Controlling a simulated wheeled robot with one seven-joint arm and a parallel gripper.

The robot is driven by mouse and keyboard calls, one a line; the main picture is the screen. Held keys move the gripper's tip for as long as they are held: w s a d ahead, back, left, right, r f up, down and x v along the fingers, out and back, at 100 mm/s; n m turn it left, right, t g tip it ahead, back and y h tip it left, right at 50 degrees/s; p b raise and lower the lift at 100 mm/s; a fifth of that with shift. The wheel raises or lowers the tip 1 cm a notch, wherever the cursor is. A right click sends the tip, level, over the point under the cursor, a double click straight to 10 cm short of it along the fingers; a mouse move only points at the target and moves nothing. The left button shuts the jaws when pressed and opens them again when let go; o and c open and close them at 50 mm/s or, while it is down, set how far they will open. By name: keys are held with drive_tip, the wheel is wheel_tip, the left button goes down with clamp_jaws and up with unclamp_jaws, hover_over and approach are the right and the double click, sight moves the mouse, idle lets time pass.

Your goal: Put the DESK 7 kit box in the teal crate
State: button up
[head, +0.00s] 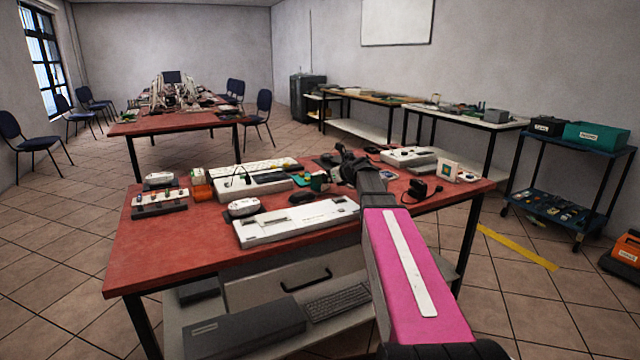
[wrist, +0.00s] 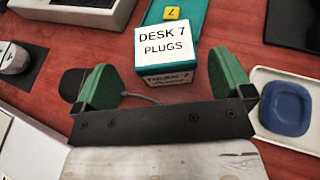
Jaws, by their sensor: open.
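The DESK 7 kit box (wrist: 166,45), lettered "DESK 7 PLUGS" on its white top, stands on the red table in the wrist view. A teal piece with a yellow "7" tag (wrist: 172,13) shows at its far side. My gripper (wrist: 163,68) is open, its green fingers apart on either side of the box's near end. In the head view my gripper (head: 338,160) is over the table, and I cannot make out the box clearly. The teal crate (head: 597,137) stands on the dark trolley at the right.
The red table (head: 170,250) is cluttered with keyboards (head: 298,222), a white mouse-like item (head: 243,207) and a dark adapter with cable (head: 417,188). A blue item in a white tray (wrist: 288,108) lies right of my gripper. A dark bin (head: 547,125) sits beside the crate.

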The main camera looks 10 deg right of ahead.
drive_tip(key=x, duration=0.5)
drive_tip(key=shift+w+d+r, duration=0.1)
drive_tip(key=shift+w+r, duration=0.05)
drive_tip(key=shift+w, duration=0.15)
drive_tip(key=c, duration=1.1)
drive_tip(key=shift+r, duration=0.15)
